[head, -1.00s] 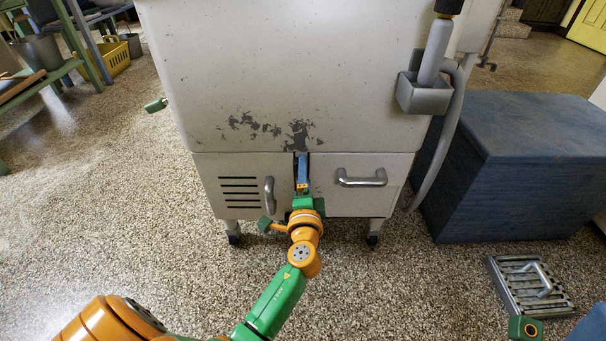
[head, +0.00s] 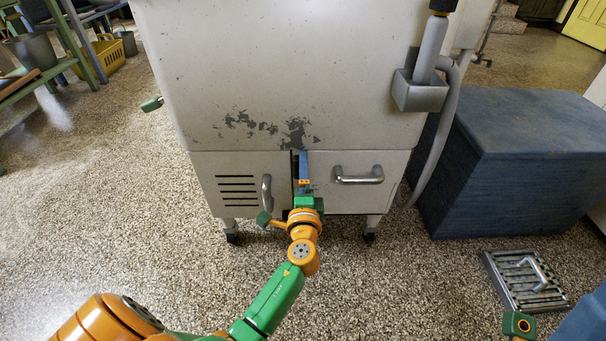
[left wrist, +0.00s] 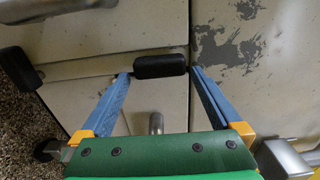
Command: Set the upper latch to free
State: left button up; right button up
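The pale washer (head: 280,70) has two lower doors with a dark gap between them. In the left wrist view, turned sideways, a black latch (left wrist: 161,66) lies along the gap near the scraped paint; it looks like the upper latch. A second black piece (left wrist: 20,70), perhaps the lower latch, is at the left edge. My left gripper (head: 303,160) reaches the gap. In the left wrist view its blue fingers (left wrist: 160,72) are apart, one tip by each end of the black latch; whether they touch it I cannot tell. In the head view the gripper hides the latches.
A vented left door has a handle (head: 267,190), and the right door has another handle (head: 360,174). A grey holder (head: 418,92) with a hose is on the washer's right. A blue chest (head: 520,165) and a floor grate (head: 525,282) are right. Floor at left is open.

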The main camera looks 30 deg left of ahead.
pick_arm(q)
jog(key=v, duration=0.7)
jog(key=shift+p, duration=0.45)
jog(key=shift+s, duration=0.1)
